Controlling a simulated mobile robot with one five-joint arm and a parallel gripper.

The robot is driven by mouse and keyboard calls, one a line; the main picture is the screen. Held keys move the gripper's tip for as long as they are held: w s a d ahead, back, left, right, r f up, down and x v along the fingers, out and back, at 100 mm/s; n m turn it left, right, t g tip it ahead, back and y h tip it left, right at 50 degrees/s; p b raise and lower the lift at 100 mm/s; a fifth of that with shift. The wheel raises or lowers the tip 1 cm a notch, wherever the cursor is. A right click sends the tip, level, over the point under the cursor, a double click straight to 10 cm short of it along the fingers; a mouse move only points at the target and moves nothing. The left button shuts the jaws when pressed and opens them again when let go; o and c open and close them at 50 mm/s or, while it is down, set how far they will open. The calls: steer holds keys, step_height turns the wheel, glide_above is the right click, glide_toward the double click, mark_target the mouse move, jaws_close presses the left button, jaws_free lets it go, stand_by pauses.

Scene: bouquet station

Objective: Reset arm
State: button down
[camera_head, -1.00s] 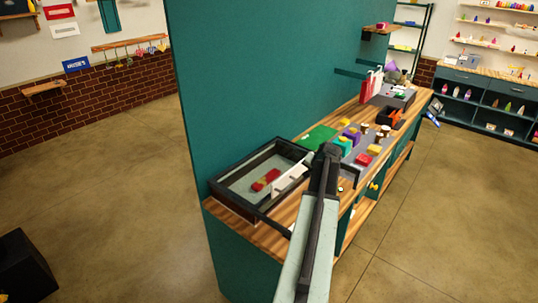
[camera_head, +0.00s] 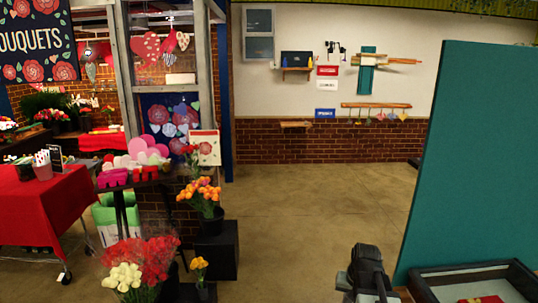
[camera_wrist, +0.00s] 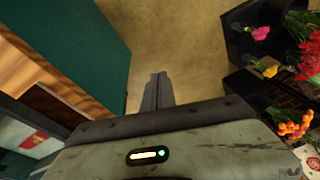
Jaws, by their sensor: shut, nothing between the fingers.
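My gripper (camera_wrist: 158,80) shows in the wrist view with its two dark fingers together and nothing between them. It hangs over the bare concrete floor. The teal partition (camera_wrist: 90,45) is to its left, and the flowers are to its right. In the head view my arm shows at the bottom, just left of the glass-topped tray; I cannot make out the fingers there.
The dark-framed tray (camera_head: 425,290) is at the lower right, beside the teal partition (camera_head: 478,150). Orange flowers (camera_head: 203,195) and a red and white bouquet (camera_head: 140,265) stand at the left. A red-covered table (camera_head: 45,205) is further left. The middle floor is open.

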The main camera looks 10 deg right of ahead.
steer(key=s+a+f+n+g, duration=0.1)
steer(key=s+a+n, duration=0.1)
steer(key=a, duration=0.6)
steer(key=s+a+n+g, duration=0.1)
steer(key=s+a+n, duration=0.1)
steer(key=a, duration=0.7)
step_height(320, 180, down, 14)
steer(key=s+d+b, duration=0.1)
steer(key=s+b, duration=0.1)
steer(key=b, duration=1.2)
steer(key=shift+b, duration=0.3)
